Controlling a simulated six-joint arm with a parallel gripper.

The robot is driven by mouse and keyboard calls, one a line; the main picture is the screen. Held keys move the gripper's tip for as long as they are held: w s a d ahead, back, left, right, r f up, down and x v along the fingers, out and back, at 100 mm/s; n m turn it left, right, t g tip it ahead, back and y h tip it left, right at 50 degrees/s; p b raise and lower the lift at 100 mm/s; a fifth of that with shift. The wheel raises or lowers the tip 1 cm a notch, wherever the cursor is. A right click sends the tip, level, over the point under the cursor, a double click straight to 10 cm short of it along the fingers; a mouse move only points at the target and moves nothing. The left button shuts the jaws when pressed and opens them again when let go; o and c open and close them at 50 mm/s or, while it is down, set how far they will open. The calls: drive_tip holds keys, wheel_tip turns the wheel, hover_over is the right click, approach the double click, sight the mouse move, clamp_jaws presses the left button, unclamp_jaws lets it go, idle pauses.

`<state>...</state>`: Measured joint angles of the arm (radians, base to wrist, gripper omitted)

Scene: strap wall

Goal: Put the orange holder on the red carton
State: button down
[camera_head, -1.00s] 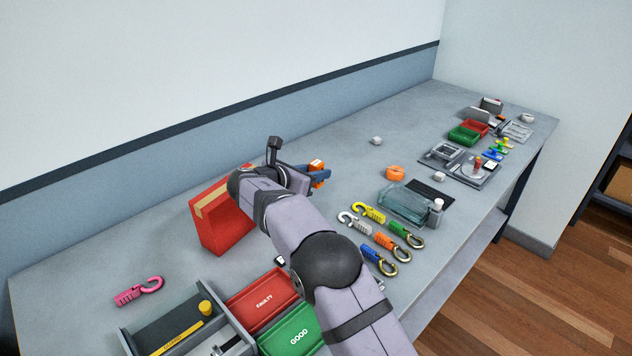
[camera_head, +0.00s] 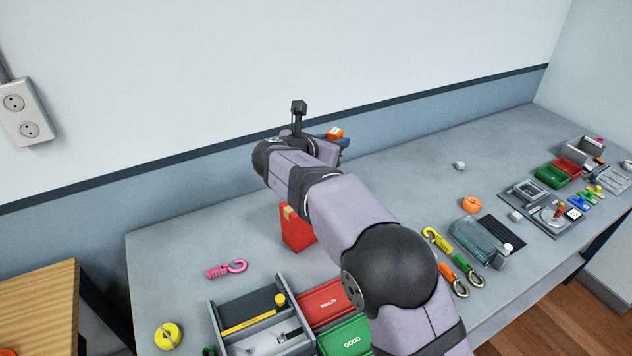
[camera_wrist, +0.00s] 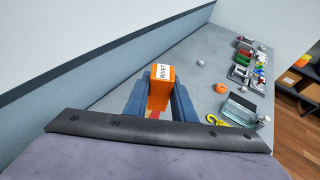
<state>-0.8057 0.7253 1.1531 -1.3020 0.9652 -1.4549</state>
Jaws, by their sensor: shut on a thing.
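My gripper (camera_wrist: 160,103) is shut on the orange holder (camera_wrist: 160,85), which carries a white label with dark lettering, in the wrist view. In the head view the holder (camera_head: 335,133) shows as a small orange piece at the end of my arm, high above the table. The red carton (camera_head: 297,231) stands upright on the table, with a tan strip on it. A sliver of red shows just under the holder in the wrist view. I cannot tell the gap between holder and carton.
A pink hook (camera_head: 227,269) lies left of the carton. A grey organiser (camera_head: 262,318) and red and green bins (camera_head: 325,303) are in front. Hooks, an orange tape roll (camera_head: 472,204) and a glass box (camera_head: 474,241) lie right. The table behind them is mostly clear.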

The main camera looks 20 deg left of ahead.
drive_tip(key=shift+a+f+n+y+p, duration=0.25)
drive_tip(key=shift+a+f+n+y, duration=0.4)
drive_tip(key=shift+f, duration=1.6)
drive_tip(key=shift+a+f+n+y+p, duration=0.3)
drive_tip(key=shift+a+f, duration=0.6)
drive_tip(key=shift+f, duration=1.4)
drive_tip(key=shift+a+f+n+y+p, duration=0.3)
drive_tip(key=shift+a+f+y, duration=0.4)
drive_tip(key=shift+f, duration=1.55)
drive_tip(key=shift+a, duration=0.1)
drive_tip(key=shift+f+b, duration=0.2)
drive_tip(key=shift+b, duration=0.1)
drive_tip(key=c, duration=1.5)
unclamp_jaws()
drive_tip(key=shift+r, duration=0.3)
drive_tip(key=b+v, duration=0.1)
drive_tip(key=v, duration=0.5)
drive_tip(key=b+v, duration=0.2)
drive_tip(key=v, duration=0.4)
drive_tip(key=shift+s+f, duration=0.1)
drive_tip(key=shift+f, duration=0.15)
